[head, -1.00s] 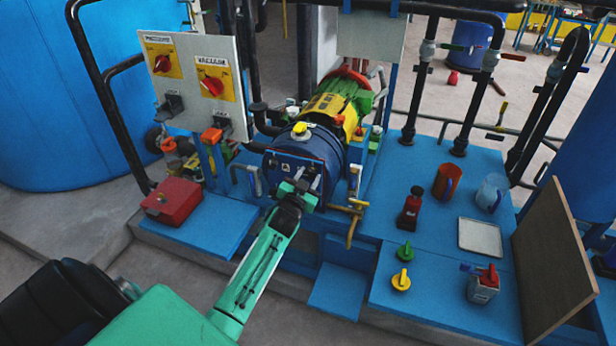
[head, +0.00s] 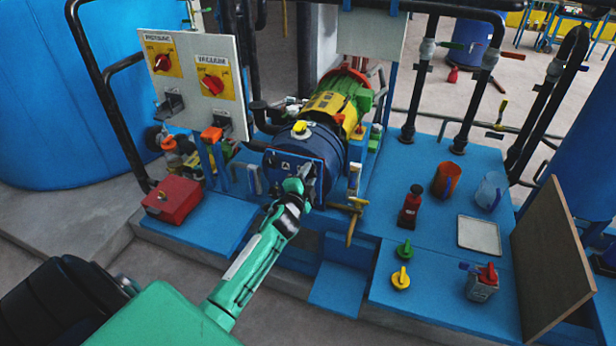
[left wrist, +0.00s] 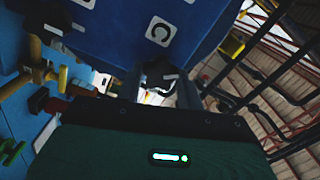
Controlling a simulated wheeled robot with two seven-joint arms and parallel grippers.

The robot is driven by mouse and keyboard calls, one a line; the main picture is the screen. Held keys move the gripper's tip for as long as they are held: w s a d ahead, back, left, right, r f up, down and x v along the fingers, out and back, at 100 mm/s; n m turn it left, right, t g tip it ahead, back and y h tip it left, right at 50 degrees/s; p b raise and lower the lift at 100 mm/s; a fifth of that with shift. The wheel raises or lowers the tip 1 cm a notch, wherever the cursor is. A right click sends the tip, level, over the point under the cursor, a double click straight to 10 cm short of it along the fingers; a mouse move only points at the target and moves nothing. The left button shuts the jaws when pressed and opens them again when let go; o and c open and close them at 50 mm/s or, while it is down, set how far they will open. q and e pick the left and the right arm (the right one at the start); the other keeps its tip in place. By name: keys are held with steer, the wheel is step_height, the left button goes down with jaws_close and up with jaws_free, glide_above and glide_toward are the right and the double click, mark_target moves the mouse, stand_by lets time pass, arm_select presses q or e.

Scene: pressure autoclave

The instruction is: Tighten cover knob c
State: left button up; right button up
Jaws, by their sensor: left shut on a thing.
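The blue vessel (head: 315,143) has a square blue cover plate (head: 283,167) on its front. In the left wrist view the plate (left wrist: 185,20) carries a white label "C" (left wrist: 161,31), and a black cover knob (left wrist: 158,72) sits close below it. My left gripper (head: 306,183) is at the right side of the plate. In the left wrist view its fingers (left wrist: 158,90) are shut on this black knob. In the head view the gripper hides the knob. My right gripper is in neither view.
A panel with pressure and vacuum switches (head: 197,82) stands left of the vessel. A red box (head: 172,201) sits at left. A brass valve handle (head: 351,226) is close right of my gripper. Bottles and cups stand on the blue deck (head: 436,240) at right.

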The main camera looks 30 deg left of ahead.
arm_select(q)
steer(key=m, duration=0.5)
steer(key=shift+m, duration=1)
steer(key=shift+f, duration=0.1)
steer(key=o, duration=1)
steer(key=shift+s, duration=0.1)
